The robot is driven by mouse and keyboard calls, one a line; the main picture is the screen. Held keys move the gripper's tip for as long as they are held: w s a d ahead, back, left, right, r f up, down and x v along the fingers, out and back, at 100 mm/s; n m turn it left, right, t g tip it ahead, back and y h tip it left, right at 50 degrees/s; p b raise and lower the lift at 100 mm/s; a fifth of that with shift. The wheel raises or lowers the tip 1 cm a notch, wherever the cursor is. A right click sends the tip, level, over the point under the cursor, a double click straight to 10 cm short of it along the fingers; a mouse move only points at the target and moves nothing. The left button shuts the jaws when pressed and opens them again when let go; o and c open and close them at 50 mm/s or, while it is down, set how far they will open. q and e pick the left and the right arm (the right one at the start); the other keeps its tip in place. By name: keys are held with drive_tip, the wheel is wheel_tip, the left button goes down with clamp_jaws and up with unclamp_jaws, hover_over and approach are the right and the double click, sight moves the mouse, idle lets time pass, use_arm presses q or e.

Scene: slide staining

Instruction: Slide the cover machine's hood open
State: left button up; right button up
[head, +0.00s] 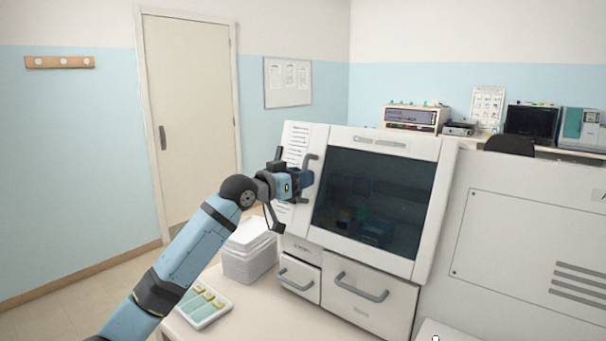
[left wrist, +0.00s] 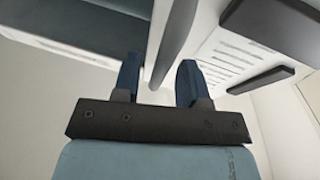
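The white cover machine (head: 428,215) stands on the bench in the head view. Its hood (head: 375,195) has a dark window and looks closed. A grey bar handle (head: 311,160) runs down the hood's left edge; the bar also shows in the left wrist view (left wrist: 176,38). My left gripper (head: 303,179) is at this handle. In the left wrist view its two blue fingers (left wrist: 160,80) are apart, with the bar's end between them and gaps showing beside it. Part of the handle is hidden behind the gripper in the head view. My right gripper is not in view.
Two drawers with grey handles (head: 358,287) lie below the hood. White stacked boxes (head: 248,262) and a tray of slides (head: 217,312) stand left of the machine, near my left arm. A large white cabinet (head: 530,215) is at the right.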

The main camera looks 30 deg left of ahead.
use_arm(q)
drive_tip(key=shift+w+d, duration=0.15)
drive_tip(key=shift+w, duration=0.35)
clamp_jaws()
